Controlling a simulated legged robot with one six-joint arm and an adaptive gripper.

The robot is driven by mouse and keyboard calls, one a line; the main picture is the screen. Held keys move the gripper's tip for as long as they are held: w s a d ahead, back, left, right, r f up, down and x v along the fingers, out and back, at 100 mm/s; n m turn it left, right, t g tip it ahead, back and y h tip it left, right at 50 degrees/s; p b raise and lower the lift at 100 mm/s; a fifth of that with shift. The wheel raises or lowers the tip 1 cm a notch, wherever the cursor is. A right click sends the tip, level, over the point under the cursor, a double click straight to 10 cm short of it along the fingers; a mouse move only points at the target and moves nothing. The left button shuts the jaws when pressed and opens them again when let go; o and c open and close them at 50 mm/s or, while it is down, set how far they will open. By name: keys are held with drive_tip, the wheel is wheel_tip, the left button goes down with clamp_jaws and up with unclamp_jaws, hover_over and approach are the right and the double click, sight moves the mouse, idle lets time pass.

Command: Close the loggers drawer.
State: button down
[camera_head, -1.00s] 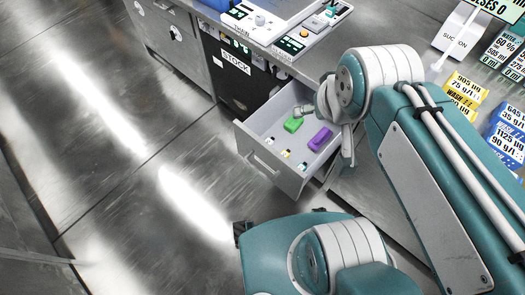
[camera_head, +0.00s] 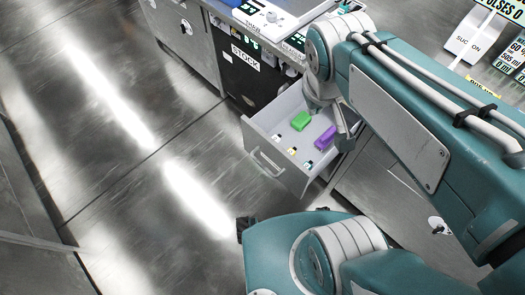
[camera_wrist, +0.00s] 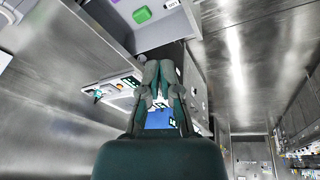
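The loggers drawer (camera_head: 262,159) stands open under the counter, a grey box with a bar handle (camera_head: 268,164) on its front. A green block (camera_head: 300,121), a purple block (camera_head: 325,137) and several small vials lie in it. My gripper (camera_head: 346,120) is over or beside the drawer's right rear part, partly hidden by my arm; I cannot tell whether it touches. In the wrist view, my gripper's fingers (camera_wrist: 159,70) are close together with nothing visible between them. The drawer's wall (camera_wrist: 165,36) and the green block (camera_wrist: 142,15) show at the top there.
A dark compartment labelled STOCK (camera_head: 245,80) is left of the drawer. The counter (camera_head: 205,5) above carries instrument panels. A suction holder (camera_head: 472,35) and label blocks stand at upper right. The metal floor (camera_head: 130,180) before the drawer is clear.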

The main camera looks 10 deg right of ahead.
sight(265, 146)
drive_tip(key=w+a+f+n+g+h, duration=0.2)
drive_tip(key=w+a+f+n+h, duration=0.3)
drive_tip(key=f, duration=0.4)
drive_tip(key=w+a+f+n+g+h, duration=0.1)
drive_tip(key=w+a+f+n+h, duration=0.1)
drive_tip(key=a+f+n+h, duration=0.35)
drive_tip(key=s+a+f+n+t+h, duration=0.1)
drive_tip(key=a+f+n+t, duration=0.25)
drive_tip(key=f, duration=0.45)
drive_tip(key=s+a+f+n+t+h, duration=0.1)
drive_tip(key=s+a+f+n+t, duration=0.15)
drive_tip(key=f+n+t, duration=0.35)
drive_tip(key=a+f+n+t+h, duration=0.1)
drive_tip(key=a+f+n+t, duration=0.2)
drive_tip(key=f, duration=0.6)
drive_tip(key=shift+g, duration=0.75)
drive_tip(key=x, duration=1.3)
drive_tip(key=shift+w, duration=0.15)
